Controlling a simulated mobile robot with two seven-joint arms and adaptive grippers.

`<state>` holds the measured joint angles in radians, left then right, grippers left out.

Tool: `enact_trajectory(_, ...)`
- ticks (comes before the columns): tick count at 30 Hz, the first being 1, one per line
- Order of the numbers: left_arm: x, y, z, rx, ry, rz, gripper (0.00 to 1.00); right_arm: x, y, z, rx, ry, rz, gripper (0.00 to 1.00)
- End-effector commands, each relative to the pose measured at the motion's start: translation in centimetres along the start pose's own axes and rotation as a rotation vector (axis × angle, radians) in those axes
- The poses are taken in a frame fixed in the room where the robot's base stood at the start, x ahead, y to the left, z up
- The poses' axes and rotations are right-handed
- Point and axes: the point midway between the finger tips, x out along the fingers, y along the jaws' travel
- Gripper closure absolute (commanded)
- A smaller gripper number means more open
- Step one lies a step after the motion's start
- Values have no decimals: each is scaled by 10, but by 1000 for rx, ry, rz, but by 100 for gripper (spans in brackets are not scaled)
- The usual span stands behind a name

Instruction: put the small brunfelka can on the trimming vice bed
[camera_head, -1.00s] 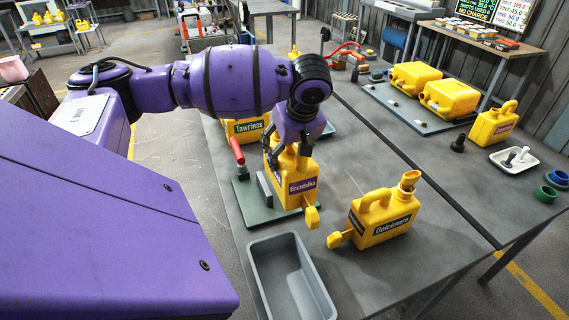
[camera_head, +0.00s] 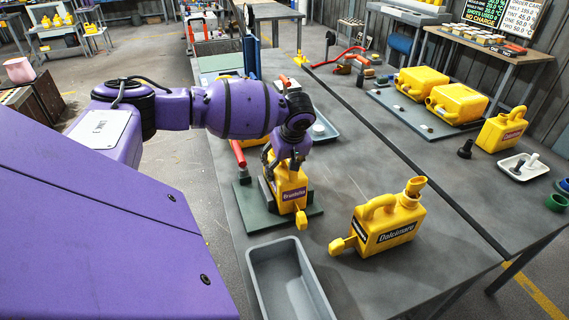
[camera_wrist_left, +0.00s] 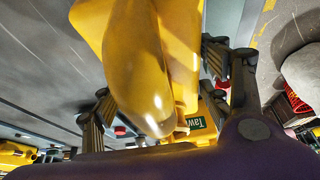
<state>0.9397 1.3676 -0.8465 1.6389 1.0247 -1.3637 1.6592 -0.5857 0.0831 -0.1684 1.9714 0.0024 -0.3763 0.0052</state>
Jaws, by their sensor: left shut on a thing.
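The small yellow Brunfelka can (camera_head: 288,190), with a purple label, is upright over the dark green bed of the trimming vice (camera_head: 254,224). It is beside the vice's dark jaw block; I cannot tell whether its bottom touches the bed. The vice's red handle (camera_head: 238,153) rises behind left. My left gripper (camera_head: 285,163) is shut on the can's top from above. In the left wrist view, the can (camera_wrist_left: 150,60) fills the middle between the dark fingers (camera_wrist_left: 155,97). My right gripper is not in view.
A yellow Dolcimare can (camera_head: 388,225) stands to the right. An empty grey bin (camera_head: 256,262) is in front. A Tawrinas-type label (camera_wrist_left: 197,124) shows behind in the wrist view. Bare bench lies between.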

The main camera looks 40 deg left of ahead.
Motion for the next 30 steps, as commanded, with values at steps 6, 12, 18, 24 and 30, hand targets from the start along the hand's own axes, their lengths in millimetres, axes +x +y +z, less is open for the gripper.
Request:
enact_trajectory(6, -2, 1, -2, -2, 2, 3, 74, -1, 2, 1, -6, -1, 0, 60)
enact_trajectory(12, 1, 0, 0, -2, 2, 2, 20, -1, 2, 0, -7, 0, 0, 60)
enact_trajectory(18, 1, 0, 0, -1, 2, 2, 12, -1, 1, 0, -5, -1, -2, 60)
enact_trajectory(24, 0, 0, 0, -1, 2, 2, 12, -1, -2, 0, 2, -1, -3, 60)
enact_trajectory(30, -20, 1, -2, -2, 3, 5, 12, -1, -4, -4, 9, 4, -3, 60)
